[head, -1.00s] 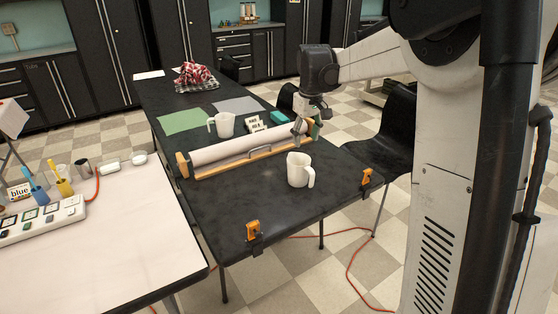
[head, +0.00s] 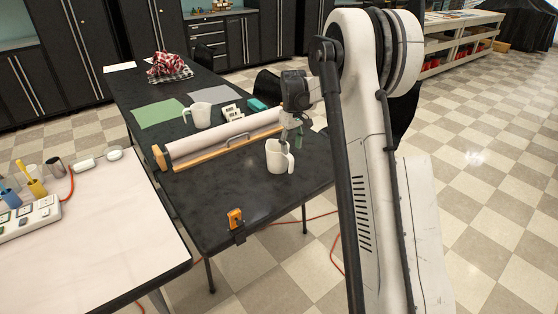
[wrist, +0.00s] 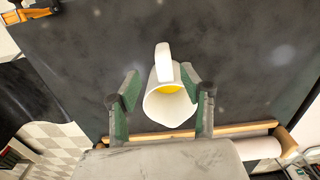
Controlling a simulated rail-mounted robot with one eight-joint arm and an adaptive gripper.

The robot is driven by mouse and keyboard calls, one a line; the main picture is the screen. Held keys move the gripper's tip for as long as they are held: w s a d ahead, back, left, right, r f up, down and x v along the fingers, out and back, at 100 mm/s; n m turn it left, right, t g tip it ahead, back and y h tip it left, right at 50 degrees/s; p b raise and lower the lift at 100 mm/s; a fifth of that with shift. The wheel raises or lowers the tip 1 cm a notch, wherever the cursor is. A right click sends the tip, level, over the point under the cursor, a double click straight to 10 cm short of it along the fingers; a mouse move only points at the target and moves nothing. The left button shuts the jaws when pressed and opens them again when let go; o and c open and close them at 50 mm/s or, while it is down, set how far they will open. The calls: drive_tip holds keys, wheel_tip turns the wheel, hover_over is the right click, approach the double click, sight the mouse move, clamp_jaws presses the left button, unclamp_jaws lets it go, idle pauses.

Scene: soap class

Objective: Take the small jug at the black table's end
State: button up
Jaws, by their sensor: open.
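The small white jug (head: 276,157) stands upright near the front end of the black table (head: 240,192), its handle to the right in the head view. In the wrist view the jug (wrist: 168,105) shows its open mouth, with yellow inside and its handle pointing up the picture. My gripper (head: 290,140) is just above and behind the jug. In the wrist view the open green-padded fingers (wrist: 160,84) appear on either side of the jug. I see no clear contact, and the height gap is hard to judge.
A paper roll in a wooden holder (head: 225,135) lies across the table just behind the jug. A second white jug (head: 197,116) stands beyond it. An orange clamp (head: 236,220) grips the front edge. A pale table (head: 110,235) is at left; the front of the black table is mostly clear.

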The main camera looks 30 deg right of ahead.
sight(291, 158)
drive_tip(key=shift+s+a+f+b, duration=0.1)
drive_tip(key=shift+s+f+b, duration=0.1)
drive_tip(key=shift+f, duration=1.65)
drive_tip(key=shift+s+a+f+b, duration=0.1)
drive_tip(key=shift+s+f, duration=0.1)
drive_tip(key=shift+f, duration=1.65)
drive_tip(key=shift+c, duration=0.3)
clamp_jaws()
